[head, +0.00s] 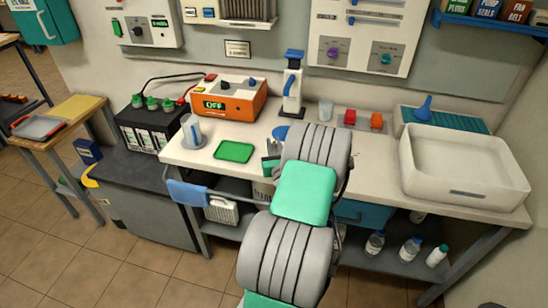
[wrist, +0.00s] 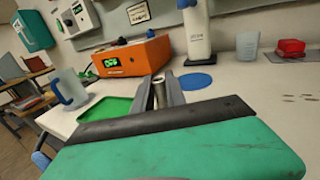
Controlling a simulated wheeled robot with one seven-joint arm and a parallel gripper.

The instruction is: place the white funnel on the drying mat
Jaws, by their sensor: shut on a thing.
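My gripper (wrist: 159,93) is shut on a small pale tubular thing (wrist: 158,86) in the wrist view. Only its narrow end shows between the fingers, and I cannot tell whether it is the white funnel. In the head view my arm mostly hides my gripper (head: 270,162), which is over the front of the bench, right of the green pad. No white funnel shows clearly elsewhere. A teal ribbed mat (head: 466,126), likely the drying mat, lies at the back right of the bench. A blue funnel (head: 424,109) stands on its left part.
A large white basin (head: 462,196) stands in front of the ribbed mat. Red blocks (head: 350,118), a clear cup (head: 325,111) and a blue-and-white stand (head: 292,85) line the back. A green pad (head: 234,151), a mug (head: 192,132) and an orange instrument (head: 232,102) are left.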

